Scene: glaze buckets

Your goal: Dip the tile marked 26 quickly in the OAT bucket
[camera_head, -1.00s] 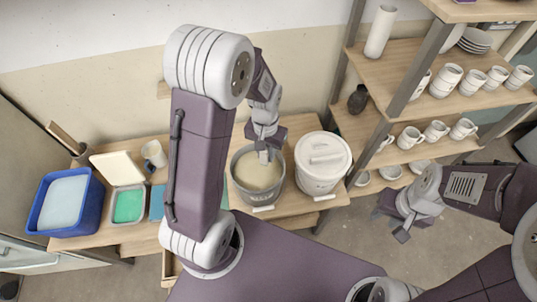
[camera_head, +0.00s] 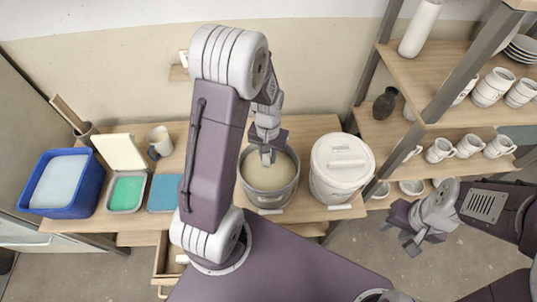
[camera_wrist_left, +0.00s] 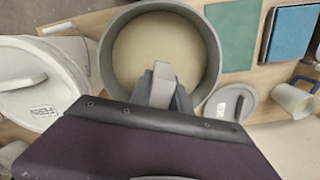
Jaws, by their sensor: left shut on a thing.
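An open grey bucket (camera_head: 268,199) of cream glaze stands on the table in the head view; it also shows in the left wrist view (camera_wrist_left: 213,55). Its label is too small to read. My left gripper (camera_head: 267,157) points down over the glaze, inside the bucket's outline; its fingers (camera_wrist_left: 162,88) also show in the left wrist view.
A lidded white bucket (camera_head: 342,163), apparently labelled FERN, stands right of the open one. Left are a blue tub (camera_head: 37,208), a green tray (camera_head: 126,192), a blue tile-like square (camera_head: 163,196) and a mug (camera_head: 160,141). Shelves (camera_head: 455,85) with mugs stand at right.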

